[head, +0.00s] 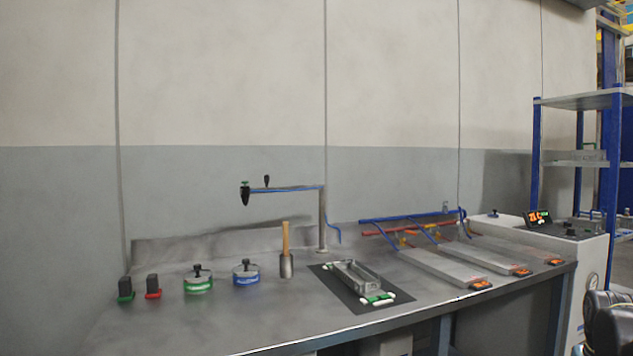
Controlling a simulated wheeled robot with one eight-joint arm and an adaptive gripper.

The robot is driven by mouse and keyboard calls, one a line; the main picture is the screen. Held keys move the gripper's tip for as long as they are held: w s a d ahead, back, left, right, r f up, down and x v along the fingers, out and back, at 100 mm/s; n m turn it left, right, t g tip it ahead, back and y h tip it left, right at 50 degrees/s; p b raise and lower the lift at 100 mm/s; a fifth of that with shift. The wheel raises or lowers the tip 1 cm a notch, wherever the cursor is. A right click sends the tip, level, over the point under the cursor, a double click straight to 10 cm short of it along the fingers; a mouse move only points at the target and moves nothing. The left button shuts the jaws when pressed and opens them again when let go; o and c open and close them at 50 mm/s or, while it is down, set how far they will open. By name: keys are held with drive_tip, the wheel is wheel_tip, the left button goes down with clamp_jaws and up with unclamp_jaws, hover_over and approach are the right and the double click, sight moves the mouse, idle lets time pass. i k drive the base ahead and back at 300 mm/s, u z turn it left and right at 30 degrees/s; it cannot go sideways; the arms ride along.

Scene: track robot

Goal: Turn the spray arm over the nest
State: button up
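The spray arm (290,188) is a thin horizontal bar on an upright post (323,225) near the back of the bench. It points left from the post. A dark nozzle (245,193) hangs at its left end, and a small black knob (267,182) stands on top of the bar. What looks like the nest is a grey metal tray (346,278) on a black mat, to the front right of the post. The nozzle is well to the left of it, not above it. I cannot make out my gripper in the head view.
Green (198,281) and blue (246,273) lidded pots and a wooden-handled scoop (286,255) stand left of the mat. Blue and red rails (410,220) and flat grey plates (445,268) lie right. Black rounded parts (612,320), unclear, show at lower right.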

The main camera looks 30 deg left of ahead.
sight(245, 191)
drive_tip(key=z, duration=0.25)
drive_tip(key=k, duration=0.35)
drive_tip(key=u, duration=1.95)
